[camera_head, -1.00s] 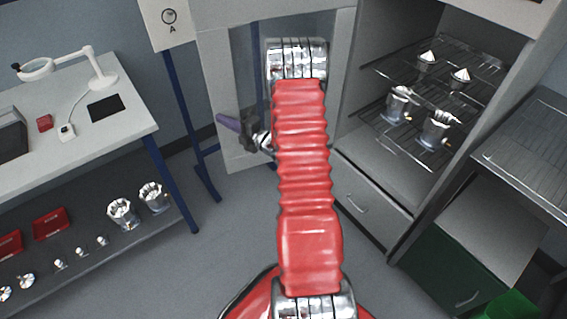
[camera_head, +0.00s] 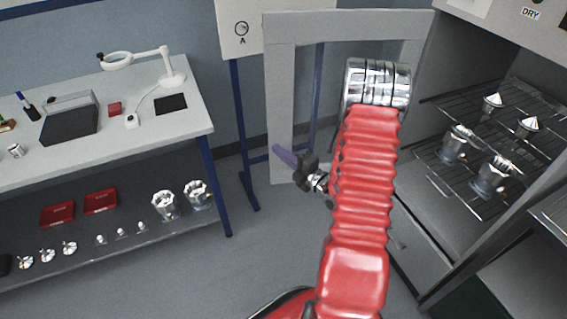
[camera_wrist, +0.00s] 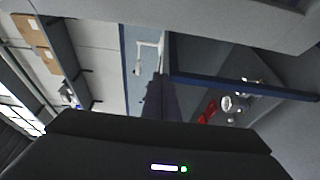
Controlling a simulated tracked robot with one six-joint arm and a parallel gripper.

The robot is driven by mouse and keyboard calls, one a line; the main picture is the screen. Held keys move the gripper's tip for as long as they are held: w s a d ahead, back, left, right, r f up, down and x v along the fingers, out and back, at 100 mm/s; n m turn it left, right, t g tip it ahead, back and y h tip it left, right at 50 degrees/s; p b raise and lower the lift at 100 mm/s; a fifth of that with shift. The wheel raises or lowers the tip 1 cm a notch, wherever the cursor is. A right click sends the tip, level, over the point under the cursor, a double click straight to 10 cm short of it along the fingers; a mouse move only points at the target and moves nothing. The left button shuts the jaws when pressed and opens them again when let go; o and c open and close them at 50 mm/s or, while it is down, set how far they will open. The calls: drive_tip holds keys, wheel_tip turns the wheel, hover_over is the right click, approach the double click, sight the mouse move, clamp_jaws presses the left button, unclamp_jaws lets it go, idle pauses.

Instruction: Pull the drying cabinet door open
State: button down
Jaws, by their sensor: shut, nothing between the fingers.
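The drying cabinet (camera_head: 430,215) stands on the right, its interior open to view. Its grey framed door (camera_head: 279,95) with a clear pane is swung wide out to the left. My gripper (camera_head: 284,155) has purple fingers, shut and empty, and overlaps the door's lower left frame in the head view. I cannot tell whether it touches the door. The fingers also show in the wrist view (camera_wrist: 160,98), pointing away with nothing between them. The door handle is not visible; my red arm hides part of the door and cabinet front.
Metal pots (camera_head: 455,145) and small cones stand on the cabinet's wire shelves (camera_head: 440,185). A workbench (camera_head: 190,110) with a lamp (camera_head: 150,60) stands left, with pots and red boxes on its lower shelf. A sign stand (camera_head: 241,110) is behind the door.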

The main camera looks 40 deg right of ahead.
drive_tip(key=shift+s+a, duration=0.35)
drive_tip(key=shift+s, duration=0.35)
drive_tip(key=shift+s+a, duration=0.4)
drive_tip(key=shift+s, duration=0.25)
drive_tip(key=shift+s+a, duration=0.35)
drive_tip(key=shift+s, duration=0.35)
drive_tip(key=shift+n, duration=0.3)
